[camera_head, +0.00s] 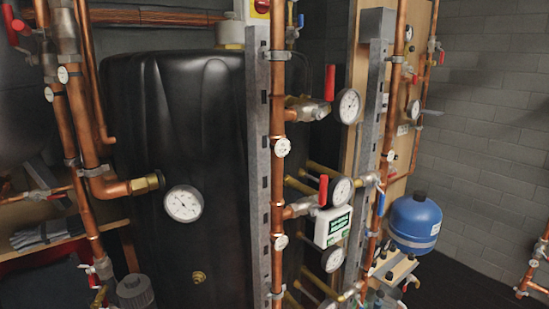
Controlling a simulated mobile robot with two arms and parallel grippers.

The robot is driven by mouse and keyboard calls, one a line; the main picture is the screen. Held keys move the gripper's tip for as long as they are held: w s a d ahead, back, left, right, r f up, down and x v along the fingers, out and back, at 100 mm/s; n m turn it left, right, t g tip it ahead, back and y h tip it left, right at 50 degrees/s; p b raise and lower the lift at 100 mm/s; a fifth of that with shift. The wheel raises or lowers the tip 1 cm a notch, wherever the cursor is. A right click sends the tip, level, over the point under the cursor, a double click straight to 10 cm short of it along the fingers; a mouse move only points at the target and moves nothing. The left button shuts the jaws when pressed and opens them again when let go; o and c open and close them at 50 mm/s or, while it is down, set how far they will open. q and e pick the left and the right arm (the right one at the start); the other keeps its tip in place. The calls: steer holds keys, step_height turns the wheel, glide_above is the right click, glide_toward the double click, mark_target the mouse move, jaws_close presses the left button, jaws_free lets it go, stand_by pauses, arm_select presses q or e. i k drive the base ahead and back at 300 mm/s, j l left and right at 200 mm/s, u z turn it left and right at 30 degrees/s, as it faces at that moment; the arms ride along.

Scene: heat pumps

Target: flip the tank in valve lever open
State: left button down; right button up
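A large black tank (215,110) fills the middle of the view, with a round gauge (183,203) on its front. To its right, an upper red valve lever (330,82) stands upright beside a pipe fitting. A lower red valve lever (323,190) also stands upright, above a white box with a dark display (333,227). A blue lever (381,204) points down further right. I cannot tell from the view which lever is the tank in valve, as the small round tags are unreadable. Neither of my grippers is in view.
A vertical copper pipe (278,120) and a perforated metal strut (257,170) stand in front of the tank. More copper pipes (83,130) run at the left. A blue vessel (415,222) is at the right, before a grey block wall (490,130). Dark floor shows at lower right.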

mark_target(18, 26)
steer(key=i+j+u, duration=0.25)
steer(key=j, duration=0.15)
steer(key=i+j+u, duration=0.25)
steer(key=j, duration=0.15)
steer(key=i+j+u, duration=0.1)
steer(key=j+u, duration=0.15)
steer(key=k+l+u, duration=0.45)
